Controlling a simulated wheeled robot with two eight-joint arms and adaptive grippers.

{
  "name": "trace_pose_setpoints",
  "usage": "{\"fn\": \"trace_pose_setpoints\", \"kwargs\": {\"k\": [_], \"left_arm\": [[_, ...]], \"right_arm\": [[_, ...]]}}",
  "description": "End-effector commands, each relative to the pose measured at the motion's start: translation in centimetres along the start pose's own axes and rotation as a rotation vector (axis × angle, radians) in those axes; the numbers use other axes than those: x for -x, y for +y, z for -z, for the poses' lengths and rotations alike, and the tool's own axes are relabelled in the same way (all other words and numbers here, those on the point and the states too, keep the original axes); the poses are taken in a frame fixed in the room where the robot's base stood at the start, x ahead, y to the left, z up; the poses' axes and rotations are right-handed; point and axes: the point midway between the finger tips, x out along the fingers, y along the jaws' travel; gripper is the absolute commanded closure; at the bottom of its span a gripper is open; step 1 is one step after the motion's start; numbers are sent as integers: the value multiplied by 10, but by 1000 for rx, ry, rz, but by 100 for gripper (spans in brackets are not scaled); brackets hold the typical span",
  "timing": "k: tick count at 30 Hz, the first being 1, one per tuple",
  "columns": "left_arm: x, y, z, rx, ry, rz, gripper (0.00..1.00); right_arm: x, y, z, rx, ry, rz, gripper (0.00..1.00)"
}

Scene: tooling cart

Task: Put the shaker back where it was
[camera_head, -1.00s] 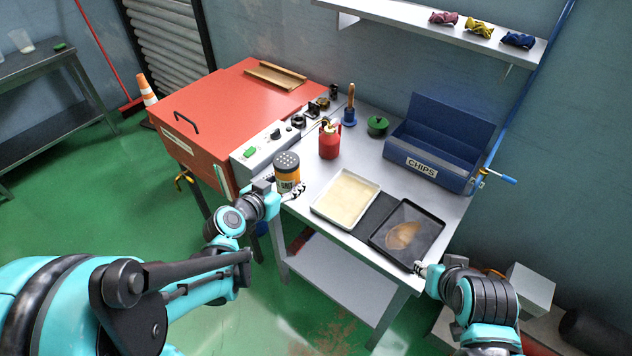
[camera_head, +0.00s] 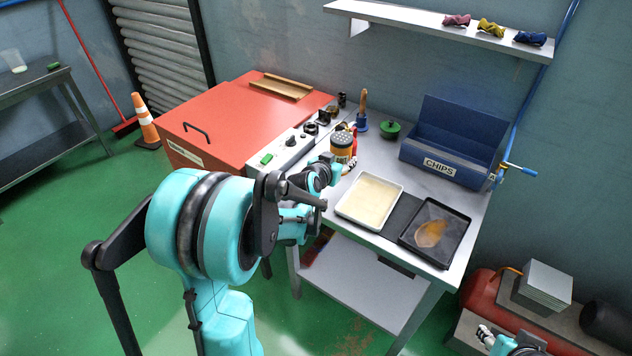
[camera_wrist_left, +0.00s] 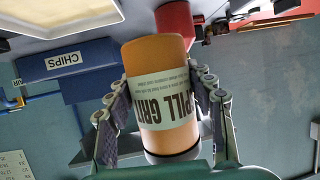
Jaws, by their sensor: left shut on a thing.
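The shaker (camera_head: 342,147) is an orange canister with a grey perforated lid and a pale label. My left gripper (camera_head: 346,163) is shut on it, above the left part of the cart top, in front of the red can (camera_head: 354,131), which it mostly hides. In the left wrist view the shaker (camera_wrist_left: 160,95) sits between both fingers, its label reading "SPILL GRIT" in part. I cannot tell whether its base touches the cart. My right gripper (camera_head: 484,335) is at the lower right, away from the cart top; its fingers are too small to judge.
A cream tray (camera_head: 347,214) and a black tray (camera_head: 463,245) with a brown stain lie on the cart. A blue CHIPS bin (camera_head: 411,153), a green round item (camera_head: 390,130) and a brush (camera_head: 362,112) stand behind. The red cabinet (camera_head: 222,118) borders the left.

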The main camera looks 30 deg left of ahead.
Motion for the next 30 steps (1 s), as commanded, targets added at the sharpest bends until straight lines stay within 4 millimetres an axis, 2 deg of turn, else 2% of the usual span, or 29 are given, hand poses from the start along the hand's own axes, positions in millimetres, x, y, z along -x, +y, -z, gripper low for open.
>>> {"fn": "trace_pose_setpoints", "kwargs": {"k": [1, 3, 6, 10, 16, 23, 30], "left_arm": [[-3, -16, -12, 5, 1, 6, 87], [-5, -33, -23, 4, 1, 6, 87], [-7, -53, -35, 2, 1, 4, 87], [-9, -70, -45, 1, 0, 2, 87], [-11, -77, -53, -1, 0, -2, 87], [-24, -76, -85, -1, 0, -2, 87], [-24, -76, -84, -1, 0, -2, 87]], "right_arm": [[-8, 0, -6, 0, 0, 0, 60], [-14, 0, -10, 0, 0, 0, 60], [-21, 0, -15, 0, 0, 0, 60], [-26, 0, -19, 0, 0, 0, 60], [-30, 0, -22, 0, 0, 0, 60], [-47, 0, -34, 0, 0, 0, 60], [-45, 0, -32, 0, 0, 0, 60]]}}
